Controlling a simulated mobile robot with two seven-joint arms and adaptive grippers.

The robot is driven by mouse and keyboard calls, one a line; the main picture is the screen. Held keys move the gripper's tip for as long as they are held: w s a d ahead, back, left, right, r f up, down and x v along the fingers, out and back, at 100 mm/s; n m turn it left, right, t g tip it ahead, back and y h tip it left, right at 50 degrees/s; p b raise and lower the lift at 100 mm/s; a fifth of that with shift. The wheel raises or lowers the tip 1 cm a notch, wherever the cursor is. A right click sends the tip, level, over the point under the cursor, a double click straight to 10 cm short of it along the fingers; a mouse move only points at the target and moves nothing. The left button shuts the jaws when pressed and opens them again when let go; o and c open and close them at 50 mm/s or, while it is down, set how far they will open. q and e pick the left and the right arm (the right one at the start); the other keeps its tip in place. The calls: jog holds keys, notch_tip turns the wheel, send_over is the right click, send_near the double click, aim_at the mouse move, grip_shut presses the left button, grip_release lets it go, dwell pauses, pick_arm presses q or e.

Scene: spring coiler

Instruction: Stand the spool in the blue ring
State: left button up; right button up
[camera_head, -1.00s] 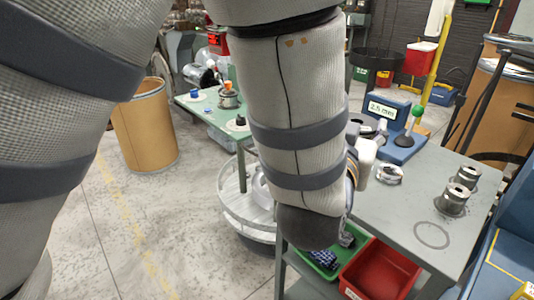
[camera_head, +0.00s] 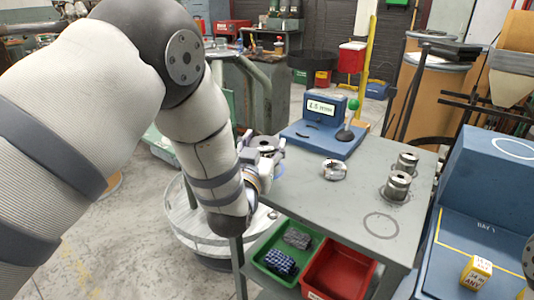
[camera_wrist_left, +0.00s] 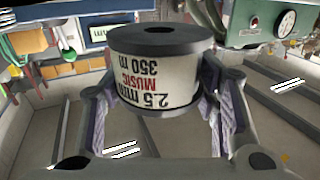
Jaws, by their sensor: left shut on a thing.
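The spool (camera_wrist_left: 153,72) is a pale drum with dark flanges, labelled 2.5 mm MUSIC 350 m, upside down in the left wrist view. My left gripper (camera_head: 263,157) is shut on it, with a finger on each side. In the head view the spool (camera_head: 265,145) shows small at the table's left edge, partly covered by the gripper. A blue curved mark (camera_head: 280,171), likely part of the blue ring, shows on the table just beside the gripper; the rest is hidden. I cannot tell the gap between spool and table.
A dark ring outline (camera_head: 381,225) is empty. Green (camera_head: 262,265) and red (camera_head: 338,272) bins sit below.

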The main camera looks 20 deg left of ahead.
pick_arm(q)
notch_tip(320, 180, down, 3)
jog(key=shift+r, duration=0.55)
jog(key=o, duration=1.1)
jog(key=shift+f, duration=0.15)
jog(key=o, duration=0.4)
pick_arm(e)
jog(key=shift+s+f, duration=0.45)
